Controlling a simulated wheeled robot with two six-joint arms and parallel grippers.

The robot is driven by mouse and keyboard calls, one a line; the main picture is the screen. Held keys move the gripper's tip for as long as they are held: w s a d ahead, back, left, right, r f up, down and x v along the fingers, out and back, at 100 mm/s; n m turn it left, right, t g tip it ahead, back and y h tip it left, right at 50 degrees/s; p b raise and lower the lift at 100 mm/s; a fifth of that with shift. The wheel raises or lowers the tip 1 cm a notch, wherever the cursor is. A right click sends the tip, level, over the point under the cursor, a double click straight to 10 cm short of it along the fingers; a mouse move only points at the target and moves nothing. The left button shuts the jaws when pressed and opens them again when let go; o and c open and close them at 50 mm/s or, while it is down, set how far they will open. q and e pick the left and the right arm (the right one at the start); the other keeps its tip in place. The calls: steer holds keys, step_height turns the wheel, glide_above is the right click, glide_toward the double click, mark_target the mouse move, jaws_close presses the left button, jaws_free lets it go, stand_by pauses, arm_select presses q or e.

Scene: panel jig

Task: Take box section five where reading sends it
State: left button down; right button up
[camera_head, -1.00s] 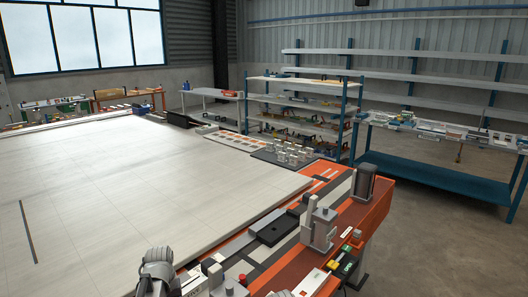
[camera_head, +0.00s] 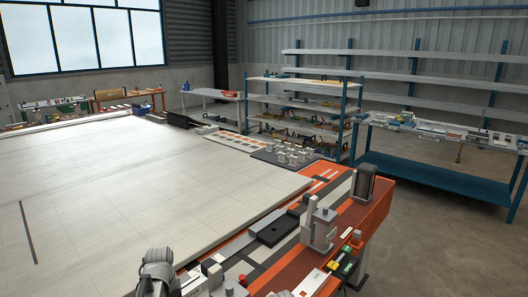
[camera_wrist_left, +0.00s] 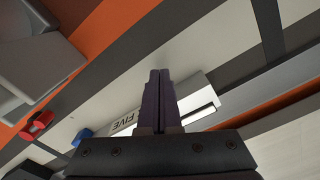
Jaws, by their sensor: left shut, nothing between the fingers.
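In the left wrist view a pale piece (camera_wrist_left: 200,104) with a label reading FIVE (camera_wrist_left: 127,122), seen upside down, lies behind my left gripper (camera_wrist_left: 159,76). The gripper's two dark fingers are shut together with nothing between them. They cover part of the piece, and I cannot tell whether they touch it. In the head view my grey left arm shows at the bottom edge, and its fingertips are not clearly visible. My right gripper is in neither view.
A wide pale panel (camera_head: 110,190) fills the left of the head view. Along its near edge runs an orange bench (camera_head: 375,215) with a black plate (camera_head: 272,232), a grey upright fixture (camera_head: 321,228) and a dark cylinder (camera_head: 364,184). A red button (camera_wrist_left: 38,122) and blue button (camera_wrist_left: 83,136) are nearby.

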arm_select(q)
steer(key=shift+w+a, duration=1.3)
steer(key=shift+a, duration=0.15)
stand_by(1.1)
steer(key=shift+s+d, duration=0.15)
steer(key=shift+s+d, duration=0.55)
steer(key=shift+d, duration=0.1)
step_height(320, 180, up, 8)
steer(key=p, duration=0.8)
stand_by(0.3)
